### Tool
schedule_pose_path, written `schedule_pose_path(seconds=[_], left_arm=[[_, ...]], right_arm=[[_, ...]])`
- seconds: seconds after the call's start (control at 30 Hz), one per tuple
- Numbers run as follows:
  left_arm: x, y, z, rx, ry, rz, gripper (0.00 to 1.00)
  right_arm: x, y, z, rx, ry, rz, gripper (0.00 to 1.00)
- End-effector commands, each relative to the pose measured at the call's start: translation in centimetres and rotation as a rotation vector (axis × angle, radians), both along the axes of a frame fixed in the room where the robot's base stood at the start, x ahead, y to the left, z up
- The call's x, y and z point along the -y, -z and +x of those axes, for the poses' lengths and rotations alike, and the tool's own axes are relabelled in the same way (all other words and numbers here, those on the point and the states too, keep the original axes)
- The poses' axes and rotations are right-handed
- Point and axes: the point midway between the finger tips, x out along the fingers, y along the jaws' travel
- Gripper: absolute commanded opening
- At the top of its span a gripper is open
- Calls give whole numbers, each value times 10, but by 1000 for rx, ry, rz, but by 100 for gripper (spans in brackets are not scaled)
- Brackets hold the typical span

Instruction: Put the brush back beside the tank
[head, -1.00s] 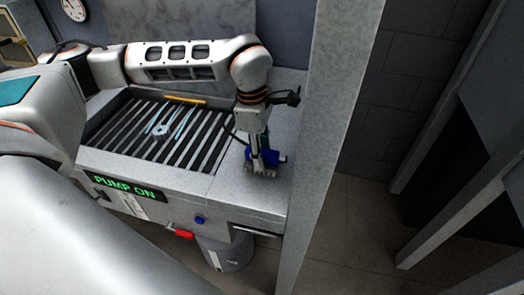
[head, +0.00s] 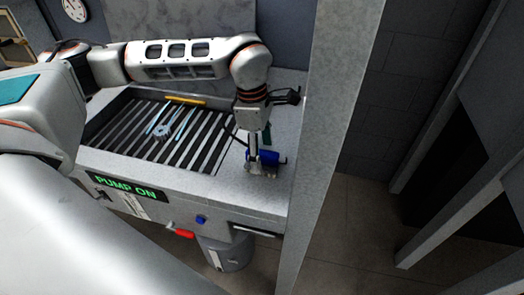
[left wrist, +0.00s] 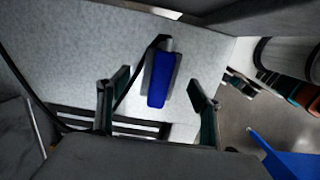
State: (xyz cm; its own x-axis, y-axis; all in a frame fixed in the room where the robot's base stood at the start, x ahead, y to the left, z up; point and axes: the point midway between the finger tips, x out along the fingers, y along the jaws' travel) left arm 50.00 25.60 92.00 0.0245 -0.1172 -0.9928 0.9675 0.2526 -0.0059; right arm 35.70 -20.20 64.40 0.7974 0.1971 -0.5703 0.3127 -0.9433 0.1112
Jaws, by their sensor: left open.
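The blue brush (head: 269,157) rests on the right-hand ledge of the grey tank, just right of the slatted grate. In the left wrist view the brush (left wrist: 161,82) lies on the pale speckled ledge, with a black hose close to it. My left gripper (head: 258,158) points down just above the brush, partly hiding it in the head view. In the wrist view its two fingers (left wrist: 158,88) are spread apart, with the brush seen between them and no finger visibly touching it. My right gripper is not in view.
The tank's slatted grate (head: 190,138) carries a grey star-shaped part (head: 162,130) and a yellow bar (head: 186,100). A green PUMP ON display (head: 125,188) is on the front, near a blue button (head: 201,219). A grey post (head: 335,120) stands close on the right.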

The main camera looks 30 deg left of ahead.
Motion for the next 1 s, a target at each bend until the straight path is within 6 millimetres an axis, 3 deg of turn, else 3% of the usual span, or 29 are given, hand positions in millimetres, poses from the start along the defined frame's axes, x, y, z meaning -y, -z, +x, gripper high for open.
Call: schedule_pose_path(seconds=[0.6,0.8,1.0], left_arm=[[-5,-48,-1,0,-1,0,65],[-7,-61,-2,-1,0,0,65],[-7,-62,-2,-1,0,0,65]], right_arm=[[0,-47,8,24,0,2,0],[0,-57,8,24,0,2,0],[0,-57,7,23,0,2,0]])
